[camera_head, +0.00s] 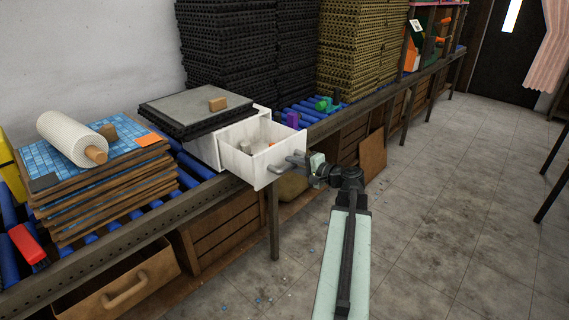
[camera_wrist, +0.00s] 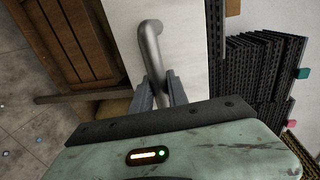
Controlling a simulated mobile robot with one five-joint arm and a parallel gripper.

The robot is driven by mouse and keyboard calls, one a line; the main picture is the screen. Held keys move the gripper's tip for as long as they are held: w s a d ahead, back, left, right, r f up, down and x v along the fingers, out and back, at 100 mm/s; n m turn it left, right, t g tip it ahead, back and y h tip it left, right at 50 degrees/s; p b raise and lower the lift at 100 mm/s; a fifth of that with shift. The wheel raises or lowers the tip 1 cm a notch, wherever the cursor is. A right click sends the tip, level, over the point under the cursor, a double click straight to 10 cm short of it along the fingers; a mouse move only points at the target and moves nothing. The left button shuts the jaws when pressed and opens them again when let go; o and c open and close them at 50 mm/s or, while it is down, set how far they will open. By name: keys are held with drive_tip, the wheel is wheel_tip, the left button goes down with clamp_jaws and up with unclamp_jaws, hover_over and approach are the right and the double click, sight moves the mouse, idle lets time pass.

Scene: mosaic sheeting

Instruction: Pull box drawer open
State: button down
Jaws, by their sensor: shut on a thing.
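The white box drawer (camera_head: 259,165) stands pulled out from the white box (camera_head: 204,149) on the roller bench. Its inside shows, with a few small pale and brown pieces in it. A grey bar handle (camera_head: 284,165) sticks out from the drawer front. My gripper (camera_head: 305,162) is at the handle. In the wrist view, my gripper (camera_wrist: 164,92) has its two fingers shut on the grey handle (camera_wrist: 151,45), against the white drawer front (camera_wrist: 185,35). The handle's far end is partly hidden behind the fingers.
A black tray with a grey sheet and brown block (camera_head: 217,104) lies on top of the box. A stack of mosaic sheets with a white roll (camera_head: 72,139) stands left. Black stacked sheets (camera_head: 228,55) stand behind. The tiled floor (camera_head: 450,200) at right is clear.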

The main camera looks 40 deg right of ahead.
idle(0.3)
drive_tip(key=c, duration=1.3)
unclamp_jaws()
drive_tip(key=p+v, duration=0.1)
drive_tip(key=v, duration=0.6)
drive_tip(key=shift+s+p, duration=0.3)
drive_tip(key=shift+s, duration=0.1)
